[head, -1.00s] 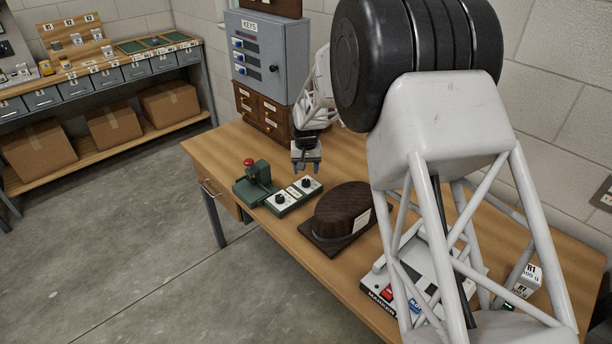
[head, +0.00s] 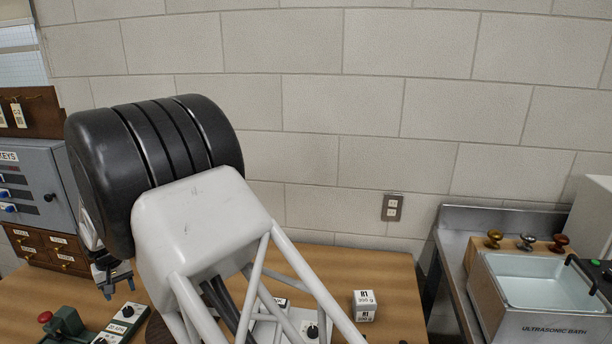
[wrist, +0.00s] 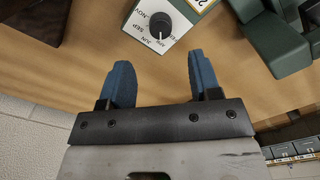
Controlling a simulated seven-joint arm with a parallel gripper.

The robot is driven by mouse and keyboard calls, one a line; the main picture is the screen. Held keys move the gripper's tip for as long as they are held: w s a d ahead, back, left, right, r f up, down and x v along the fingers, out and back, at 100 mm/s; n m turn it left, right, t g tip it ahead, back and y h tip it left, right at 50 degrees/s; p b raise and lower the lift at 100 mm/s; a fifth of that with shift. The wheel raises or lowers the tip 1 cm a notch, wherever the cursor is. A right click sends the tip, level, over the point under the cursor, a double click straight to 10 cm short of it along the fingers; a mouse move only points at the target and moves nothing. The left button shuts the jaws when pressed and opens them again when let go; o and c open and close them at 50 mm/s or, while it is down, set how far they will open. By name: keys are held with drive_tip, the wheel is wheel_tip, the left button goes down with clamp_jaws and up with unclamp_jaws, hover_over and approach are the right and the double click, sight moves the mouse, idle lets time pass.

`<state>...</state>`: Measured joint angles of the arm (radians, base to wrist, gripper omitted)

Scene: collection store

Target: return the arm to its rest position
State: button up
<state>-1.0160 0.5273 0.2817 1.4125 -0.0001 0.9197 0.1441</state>
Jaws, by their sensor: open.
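My gripper (wrist: 163,85) is open in the wrist view, with its two blue fingers apart and nothing between them. It hangs above the wooden table (wrist: 150,68), near a box with a black dial (wrist: 160,27). In the head view my gripper (head: 118,279) shows small at the left, partly hidden by my own arm, above the table (head: 395,290). The dial box (head: 125,318) is just below it there.
A green device with a red knob (head: 62,325) stands at the lower left. A grey key cabinet (head: 38,180) stands on wooden drawers (head: 48,252). White weight blocks (head: 365,305) sit on the table. An ultrasonic bath (head: 535,285) is at the right, and a block wall (head: 350,110) is behind.

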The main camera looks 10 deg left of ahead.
drive_tip(key=w+d+r+m, duration=0.1)
drive_tip(key=w+d+r, duration=0.2)
drive_tip(key=d+r, duration=0.35)
drive_tip(key=w+d+r+m, duration=0.1)
drive_tip(key=w+d+r, duration=0.25)
drive_tip(key=d, duration=0.65)
drive_tip(key=w+d+r+m, duration=0.1)
drive_tip(key=w+d+r, duration=0.2)
drive_tip(key=d+r, duration=0.35)
drive_tip(key=s+d+r+m+t, duration=0.1)
drive_tip(key=d+r, duration=0.3)
drive_tip(key=d, duration=0.9)
drive_tip(key=s+d+r+m, duration=0.1)
drive_tip(key=d+r, duration=0.3)
drive_tip(key=d, duration=0.9)
drive_tip(key=s+d+r+m, duration=0.1)
drive_tip(key=s+d, duration=0.3)
drive_tip(key=d, duration=0.3)
drive_tip(key=s+d+r+m+t, duration=0.1)
drive_tip(key=s+d, duration=0.3)
drive_tip(key=d, duration=0.3)
drive_tip(key=s+d+r, duration=0.1)
drive_tip(key=s+d, duration=0.3)
drive_tip(key=d, duration=0.3)
drive_tip(key=s+d+f+m, duration=0.3)
drive_tip(key=s+d, duration=1)
drive_tip(key=s, duration=0.4)
drive_tip(key=shift+s+d+f+t, duration=0.15)
drive_tip(key=shift+t, duration=0.15)
